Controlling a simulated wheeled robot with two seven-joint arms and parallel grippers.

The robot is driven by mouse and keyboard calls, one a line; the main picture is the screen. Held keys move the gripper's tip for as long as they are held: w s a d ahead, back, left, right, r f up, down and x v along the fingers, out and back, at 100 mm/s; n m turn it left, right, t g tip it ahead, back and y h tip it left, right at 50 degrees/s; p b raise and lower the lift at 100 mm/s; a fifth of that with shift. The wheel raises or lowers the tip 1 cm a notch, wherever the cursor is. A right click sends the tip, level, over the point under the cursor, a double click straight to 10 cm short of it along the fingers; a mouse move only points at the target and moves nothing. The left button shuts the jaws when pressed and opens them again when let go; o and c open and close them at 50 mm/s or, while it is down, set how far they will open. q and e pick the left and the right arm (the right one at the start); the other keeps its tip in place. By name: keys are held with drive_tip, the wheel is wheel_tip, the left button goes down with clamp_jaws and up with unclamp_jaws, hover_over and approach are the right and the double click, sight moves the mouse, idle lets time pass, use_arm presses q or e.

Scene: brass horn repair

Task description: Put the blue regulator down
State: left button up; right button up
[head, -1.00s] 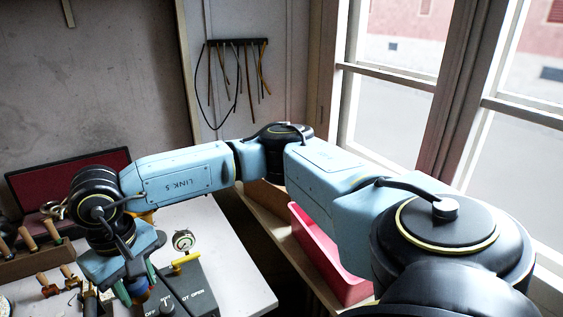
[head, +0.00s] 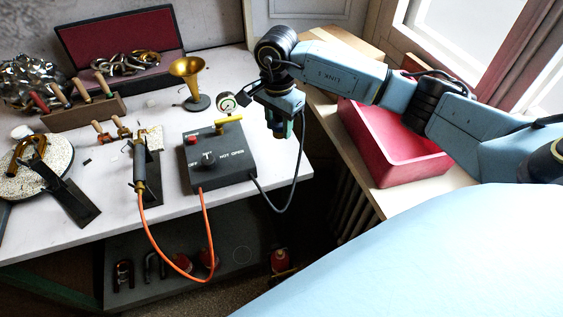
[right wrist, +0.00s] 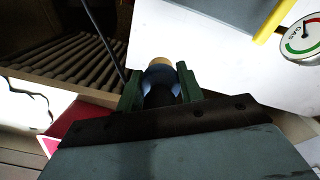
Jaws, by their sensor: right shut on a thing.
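My right gripper (head: 280,127) is shut on the blue regulator. It is over the right end of the white workbench, to the right of the dark control box (head: 215,160). In the right wrist view the blue regulator (right wrist: 160,76) sits between the green fingers of my right gripper (right wrist: 160,88), with a tan round end pointing away. Most of its body is hidden by the fingers and the wrist. In the head view only a small part of it shows. My left gripper is not in view.
The white bench top (head: 290,170) is bare around the box's right side. A round gauge (head: 227,103) and yellow handle stand at the box's back. A brass horn (head: 188,75) stands behind it. A red bin (head: 390,160) is on the right-hand shelf.

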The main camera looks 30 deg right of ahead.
hover_over(281, 161)
drive_tip(key=shift+m, duration=0.4)
wheel_tip(281, 161, down, 6)
drive_tip(key=shift+r, duration=0.1)
drive_tip(key=shift+w+f, duration=0.1)
drive_tip(key=shift+f, duration=2.25)
drive_tip(key=shift+f, duration=0.1)
drive_tip(key=o, duration=1.2)
wheel_tip(281, 161, up, 12)
drive_tip(key=shift+r, duration=0.1)
